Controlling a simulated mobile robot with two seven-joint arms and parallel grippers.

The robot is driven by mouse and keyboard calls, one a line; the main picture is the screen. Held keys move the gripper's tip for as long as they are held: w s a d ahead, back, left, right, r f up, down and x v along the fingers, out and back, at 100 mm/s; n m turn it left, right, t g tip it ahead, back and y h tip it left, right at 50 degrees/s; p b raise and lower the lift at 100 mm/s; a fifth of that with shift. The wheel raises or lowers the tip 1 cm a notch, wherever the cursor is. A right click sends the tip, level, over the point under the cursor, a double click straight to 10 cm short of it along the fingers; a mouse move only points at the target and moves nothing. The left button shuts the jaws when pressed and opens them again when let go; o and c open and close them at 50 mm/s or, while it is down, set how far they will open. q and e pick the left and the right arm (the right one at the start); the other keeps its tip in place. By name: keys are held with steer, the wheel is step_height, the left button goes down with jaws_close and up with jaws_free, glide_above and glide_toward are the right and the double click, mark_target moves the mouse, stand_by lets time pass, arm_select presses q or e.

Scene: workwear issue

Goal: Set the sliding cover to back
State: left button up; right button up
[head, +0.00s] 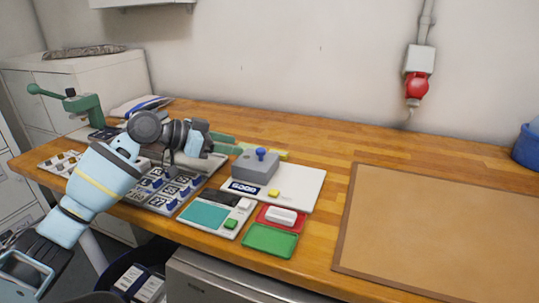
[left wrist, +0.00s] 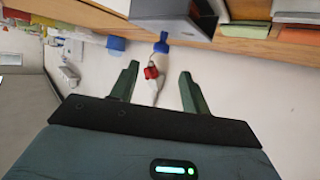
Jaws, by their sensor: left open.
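The sliding cover is a grey block (head: 256,168) with a blue knob (head: 261,153) on top, standing on a white board (head: 305,187). A yellow piece shows in front of it and another yellow patch behind it. My left gripper (head: 230,144) is open and empty, just left of and behind the cover, its green fingers pointing right. In the left wrist view, which is upside down, the cover (left wrist: 172,10) is at the top edge and its blue knob (left wrist: 161,43) lies beyond the open fingertips, not touched. My right gripper is not in view.
A labelled panel with blue parts (head: 165,190) lies under my left arm. A teal-topped device (head: 205,215), a red tray (head: 268,221) and a green tray (head: 270,240) sit in front. A brown mat (head: 430,230) lies right. A green clamp-like tool (head: 80,103) stands at far left.

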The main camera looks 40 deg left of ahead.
mark_target(259, 150)
arm_select(q)
steer(key=p+x, duration=0.1)
steer(key=x, duration=0.7)
steer(key=shift+a, duration=0.1)
steer(key=shift+c, duration=0.4)
jaws_close()
